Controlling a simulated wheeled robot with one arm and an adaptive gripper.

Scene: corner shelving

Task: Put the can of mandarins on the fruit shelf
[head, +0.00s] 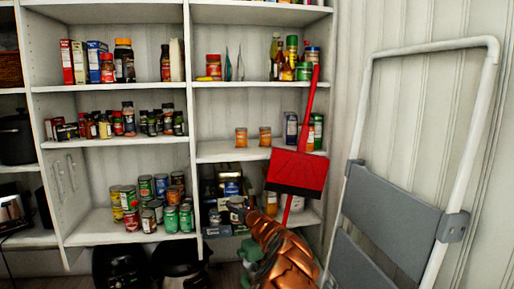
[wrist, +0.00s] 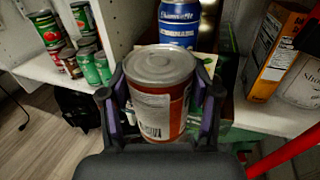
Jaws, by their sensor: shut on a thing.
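My gripper (wrist: 163,98) is shut on a can (wrist: 158,72) with a silver lid and an orange-red and white label showing a barcode. The can stands upright between the fingers; its name cannot be read. In the head view my gripper (head: 238,208) is at the lower right shelf, and the can is hard to make out there. No shelf label is readable, so I cannot tell for certain which is the fruit shelf.
A blue can (wrist: 180,22) stands just behind the held can, and an orange box (wrist: 275,50) is to its right. A red broom or dustpan (head: 297,172) leans before the right shelves. A folded step ladder (head: 392,220) stands at right. Several cans (head: 160,188) fill the left shelf.

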